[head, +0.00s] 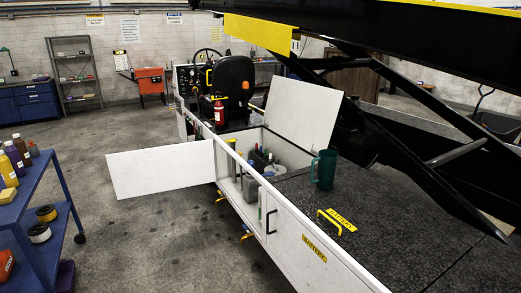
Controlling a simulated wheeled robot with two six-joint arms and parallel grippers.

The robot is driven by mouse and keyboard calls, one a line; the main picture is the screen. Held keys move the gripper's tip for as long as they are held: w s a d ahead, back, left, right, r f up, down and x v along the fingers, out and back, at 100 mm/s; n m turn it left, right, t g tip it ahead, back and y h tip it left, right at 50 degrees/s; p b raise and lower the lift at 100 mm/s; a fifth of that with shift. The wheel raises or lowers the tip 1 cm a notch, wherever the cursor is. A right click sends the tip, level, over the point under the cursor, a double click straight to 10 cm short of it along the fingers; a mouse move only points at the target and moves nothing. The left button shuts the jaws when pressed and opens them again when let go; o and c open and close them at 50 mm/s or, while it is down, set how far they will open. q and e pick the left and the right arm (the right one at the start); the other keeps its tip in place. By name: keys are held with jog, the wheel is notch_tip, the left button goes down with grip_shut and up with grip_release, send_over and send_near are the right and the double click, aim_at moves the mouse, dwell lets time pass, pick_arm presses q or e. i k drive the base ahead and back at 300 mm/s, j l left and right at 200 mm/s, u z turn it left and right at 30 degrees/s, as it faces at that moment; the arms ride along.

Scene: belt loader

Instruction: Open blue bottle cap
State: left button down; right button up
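An open compartment (222,160) in the white side of the belt loader holds several small containers and parts. A small dark blue item (251,153) shows among them, too small to tell whether it is a bottle cap. A grey container (250,188) stands nearer in the compartment. The white side door (160,170) is swung out to the left, and the white top lid (302,112) stands raised. Neither of my grippers is in view.
A dark green mug (323,170) and a yellow battery handle (337,221) sit on the black deck (390,225). A blue cart (45,215) with several bottles stands at left. A red extinguisher (219,113) is near the seat. The floor between cart and loader is clear.

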aim_at(269, 174)
jog(key=i+j+z, duration=0.25)
jog(key=i+j, duration=0.35)
jog(key=i, duration=0.25)
jog(key=i+j+z, duration=0.25)
jog(key=i+j, duration=0.45)
jog(key=i+j+z, duration=0.35)
jog(key=j+z, duration=0.15)
jog(key=i+j+z, duration=0.1)
jog(key=j+z, duration=0.15)
jog(key=j, duration=0.25)
jog(key=i+j+z, duration=0.1)
jog(key=j+z, duration=0.4)
jog(key=j, duration=0.25)
